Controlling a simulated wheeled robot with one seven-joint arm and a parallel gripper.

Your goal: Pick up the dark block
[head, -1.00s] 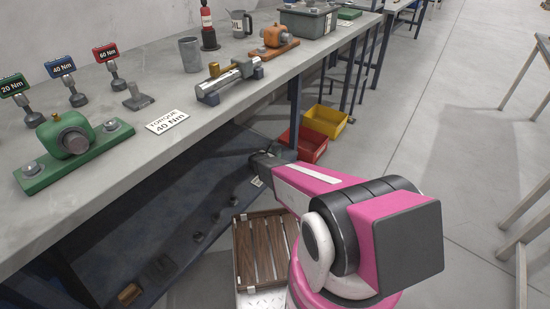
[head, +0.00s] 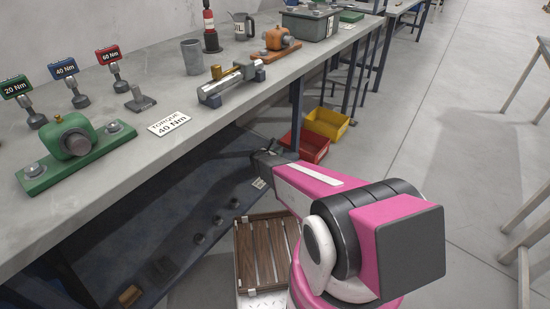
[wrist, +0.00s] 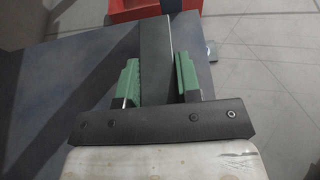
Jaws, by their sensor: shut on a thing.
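The dark block (wrist: 157,50) is a long, dark grey piece in the wrist view. It stands between the two green-padded fingers of my gripper (wrist: 157,82), which is shut on it. Its far end reaches toward a red bin, and its near end meets the dark gripper bar. In the head view my pink arm reaches under the bench edge. The gripper tips and the block cannot be made out clearly there.
A dark lower shelf (head: 190,215) under the bench carries several small round pieces. A red bin (head: 311,147) and a yellow bin (head: 328,122) sit beyond my arm.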

